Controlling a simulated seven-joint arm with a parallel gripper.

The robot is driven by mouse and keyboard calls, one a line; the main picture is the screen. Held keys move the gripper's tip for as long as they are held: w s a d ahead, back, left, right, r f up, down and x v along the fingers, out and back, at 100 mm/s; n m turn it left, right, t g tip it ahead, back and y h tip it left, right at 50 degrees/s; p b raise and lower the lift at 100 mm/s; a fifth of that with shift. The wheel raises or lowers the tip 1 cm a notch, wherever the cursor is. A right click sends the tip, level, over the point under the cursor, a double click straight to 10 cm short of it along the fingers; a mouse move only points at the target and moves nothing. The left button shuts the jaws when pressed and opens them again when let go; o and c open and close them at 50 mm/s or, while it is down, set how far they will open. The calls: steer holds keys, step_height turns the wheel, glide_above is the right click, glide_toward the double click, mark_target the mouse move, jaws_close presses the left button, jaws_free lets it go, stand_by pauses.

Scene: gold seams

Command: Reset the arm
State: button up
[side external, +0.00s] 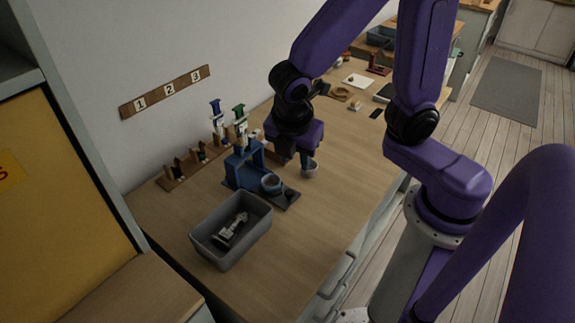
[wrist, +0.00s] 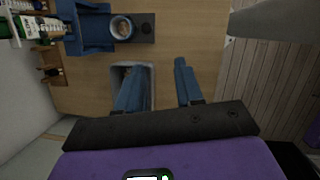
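My gripper (side external: 294,160) hangs over the wooden table, just behind and to the right of a blue stand in the side view. In the wrist view its two blue fingers stand well apart, so my gripper (wrist: 158,66) is open, with only bare table and part of a grey bin seen between them. The blue stand (side external: 240,168) also shows at the upper left of the wrist view (wrist: 92,32).
The grey bin (side external: 205,243) on the table's near part holds a pale tool-like object (side external: 232,228). A round blue cup (side external: 271,184) sits on the stand's base. Wooden holders (side external: 171,178) line the wall below a 1-2-3 sign (side external: 165,91). Table right of the bin is clear.

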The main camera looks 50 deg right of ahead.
steer(key=s+d+r+m+y, duration=0.1)
steer(key=s+d+m, duration=0.1)
steer(key=s, duration=0.4)
steer(key=s+d+r+m+g+y, duration=0.1)
steer(key=s+d+r+m+y, duration=0.1)
steer(key=s+m, duration=0.3)
steer(key=shift+s+d+r+m+y, duration=0.2)
steer(key=shift+s+d+m+y, duration=0.15)
steer(key=shift+s, duration=0.55)
stand_by(0.7)
